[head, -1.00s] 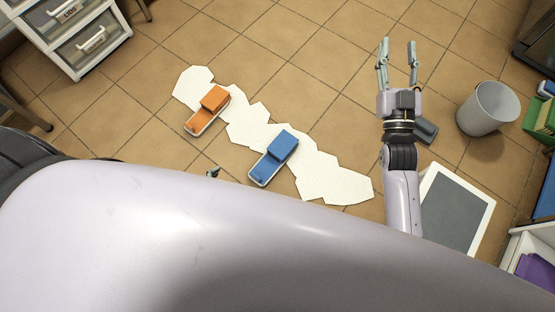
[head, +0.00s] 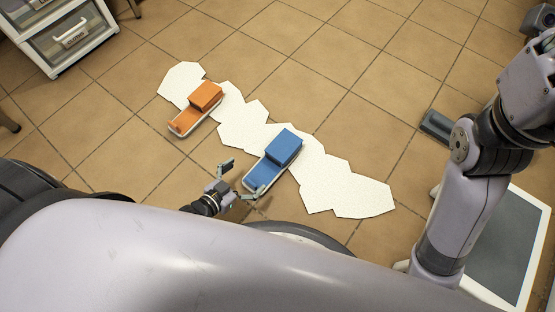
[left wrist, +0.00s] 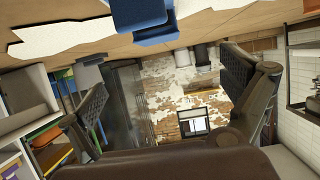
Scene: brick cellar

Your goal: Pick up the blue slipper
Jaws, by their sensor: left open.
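The blue slipper (head: 273,162) lies on a white mat of joined hexagons (head: 318,180), its raised block end pointing up and right. My left gripper (head: 241,178) is open and empty, just left of the slipper's low end. One fingertip looks very close to that end; I cannot tell if it touches. In the left wrist view, the blue slipper (left wrist: 145,14) is cut off at the top edge, beyond the open fingers. My right arm stands at the right of the head view, with its gripper out of the picture.
An orange slipper (head: 196,108) lies on the mat's upper left part. A white drawer unit (head: 62,38) stands at the top left. A grey panel with a white frame (head: 492,245) and a dark grey object (head: 436,126) lie at the right. The tiled floor above the mat is clear.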

